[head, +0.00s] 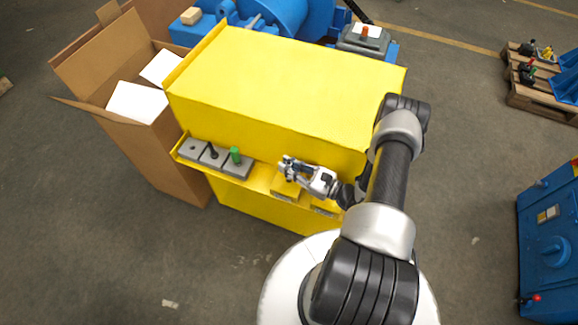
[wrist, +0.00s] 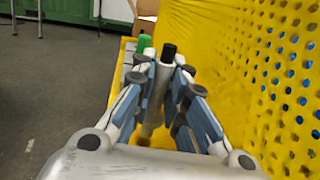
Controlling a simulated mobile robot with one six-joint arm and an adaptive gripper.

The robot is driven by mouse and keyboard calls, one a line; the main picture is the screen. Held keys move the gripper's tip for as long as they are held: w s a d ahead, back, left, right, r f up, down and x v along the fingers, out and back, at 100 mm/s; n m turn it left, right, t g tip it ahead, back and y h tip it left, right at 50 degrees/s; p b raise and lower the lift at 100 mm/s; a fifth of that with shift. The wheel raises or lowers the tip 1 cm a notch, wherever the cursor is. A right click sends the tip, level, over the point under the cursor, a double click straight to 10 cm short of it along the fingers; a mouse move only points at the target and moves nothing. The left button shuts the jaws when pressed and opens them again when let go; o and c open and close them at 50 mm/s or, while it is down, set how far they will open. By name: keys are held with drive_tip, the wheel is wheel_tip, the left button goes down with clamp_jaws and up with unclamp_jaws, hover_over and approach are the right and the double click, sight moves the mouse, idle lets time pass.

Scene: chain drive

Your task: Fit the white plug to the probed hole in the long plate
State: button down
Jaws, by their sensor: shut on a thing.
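My gripper (head: 290,168) is over the narrow yellow shelf in front of the yellow guard. In the wrist view its fingers (wrist: 165,85) are shut on a pale grey pin with a black end (wrist: 169,53). I cannot tell whether this pin is the white plug. A row of grey blocks stands on the shelf to the left of my gripper. The left block (head: 190,151) shows a dark hole, the middle one holds a black peg (head: 213,151), and the right one holds a green peg (head: 235,155). I cannot make out the long plate or its probed hole.
The yellow guard (head: 285,85) rises behind the shelf; its perforated side (wrist: 275,70) is close on the right in the wrist view. An open cardboard box (head: 165,150) stands left. Blue machinery (head: 275,15) is behind, and a blue cabinet (head: 550,240) stands right.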

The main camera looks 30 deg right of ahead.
drive_tip(key=shift+f+b, duration=2)
drive_tip(key=shift+b, duration=0.05)
drive_tip(key=c, duration=1.5)
unclamp_jaws()
drive_tip(key=v, duration=1.2)
